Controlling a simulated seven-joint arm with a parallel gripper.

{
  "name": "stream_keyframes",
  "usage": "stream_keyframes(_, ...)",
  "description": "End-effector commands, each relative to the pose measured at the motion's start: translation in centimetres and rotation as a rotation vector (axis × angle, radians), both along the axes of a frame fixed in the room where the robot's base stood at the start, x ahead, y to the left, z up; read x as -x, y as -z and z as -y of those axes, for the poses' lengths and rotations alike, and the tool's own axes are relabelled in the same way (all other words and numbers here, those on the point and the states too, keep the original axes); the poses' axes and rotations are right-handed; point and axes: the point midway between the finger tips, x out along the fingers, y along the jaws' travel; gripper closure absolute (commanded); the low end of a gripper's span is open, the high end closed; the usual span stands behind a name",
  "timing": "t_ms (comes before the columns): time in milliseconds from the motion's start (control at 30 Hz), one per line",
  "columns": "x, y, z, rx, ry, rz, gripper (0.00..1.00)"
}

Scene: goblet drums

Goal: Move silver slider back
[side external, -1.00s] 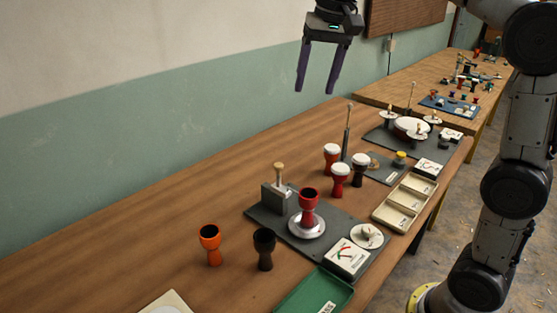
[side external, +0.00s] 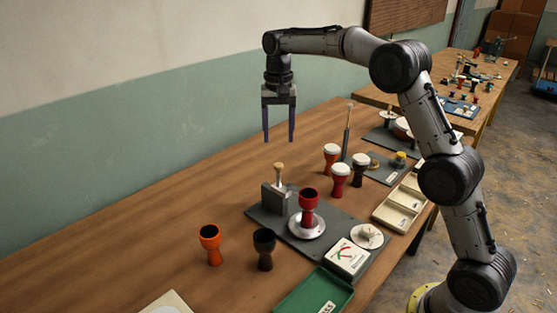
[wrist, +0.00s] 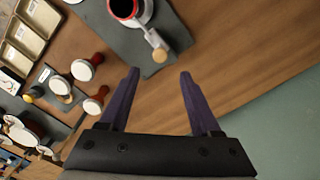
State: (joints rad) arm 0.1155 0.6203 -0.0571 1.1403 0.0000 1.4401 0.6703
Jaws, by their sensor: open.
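The silver slider (side external: 284,190) is a small bright metal piece by the upright grey block (side external: 271,198) on a dark base plate. A wooden knob (side external: 279,168) stands above it. A red goblet drum shell (side external: 308,205) stands on a silver disc (side external: 299,229) in front of the slider. My gripper (side external: 279,138) points down, open and empty, in the air above the knob in the side external view. In the wrist view the knob (wrist: 159,54) lies just beyond the gap between the fingertips (wrist: 160,73), with the slider (wrist: 149,36) behind it.
An orange goblet (side external: 210,244) and a black goblet (side external: 264,248) stand left of the plate. White-topped drums (side external: 340,178) and a tall rod (side external: 346,135) stand to the right. A dial box (side external: 347,257) and green tray (side external: 310,292) are in front. The left rear tabletop is bare.

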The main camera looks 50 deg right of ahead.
Motion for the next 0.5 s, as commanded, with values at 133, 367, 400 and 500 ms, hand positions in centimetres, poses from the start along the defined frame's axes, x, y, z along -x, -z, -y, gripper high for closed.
stream_keyframes(133, 0.1, 3.0, 0.0, -0.001, 0.0, -0.004, 0.36)
stream_keyframes(367, 0.1, 6.7, 0.0, 0.0, 0.0, -0.001, 0.36)
stream_keyframes(400, 0.0, 7.2, 0.0, 0.0, 0.0, -0.001, 0.36)
stream_keyframes(500, 0.0, 8.0, 0.0, 0.0, 0.0, 0.0, 0.36)
